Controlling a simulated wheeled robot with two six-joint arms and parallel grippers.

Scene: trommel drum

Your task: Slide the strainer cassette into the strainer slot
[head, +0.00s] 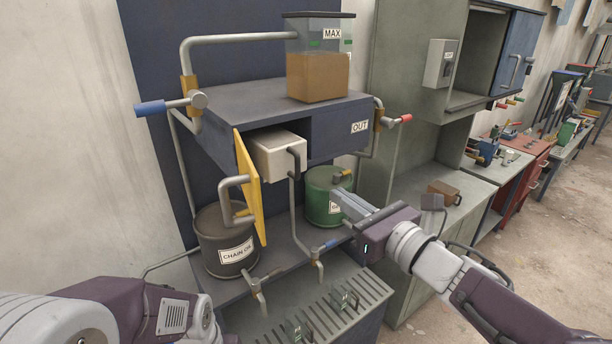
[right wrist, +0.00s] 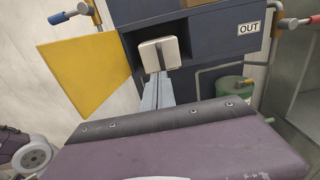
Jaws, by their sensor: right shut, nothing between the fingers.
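The strainer cassette, a cream box (head: 278,153) with a dark handle (head: 294,160), sits partly in the dark opening of the blue cabinet (head: 333,135), its front sticking out. It also shows in the right wrist view (right wrist: 159,54). The yellow door (head: 249,188) stands open to its left. My right gripper (head: 338,198) is shut and empty, to the right of and below the cassette in the head view. In the right wrist view its fingers (right wrist: 157,84) point toward the cassette's front. The cassette's rear is hidden inside. My left arm shows at bottom left, its fingers out of view.
A tank marked MAX (head: 319,70) holds brown liquid on the cabinet top. A chain oil drum (head: 226,243) and a green can (head: 322,197) stand below. Pipes with blue (head: 150,108) and red handles flank the cabinet. A slotted tray (head: 330,312) lies in front.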

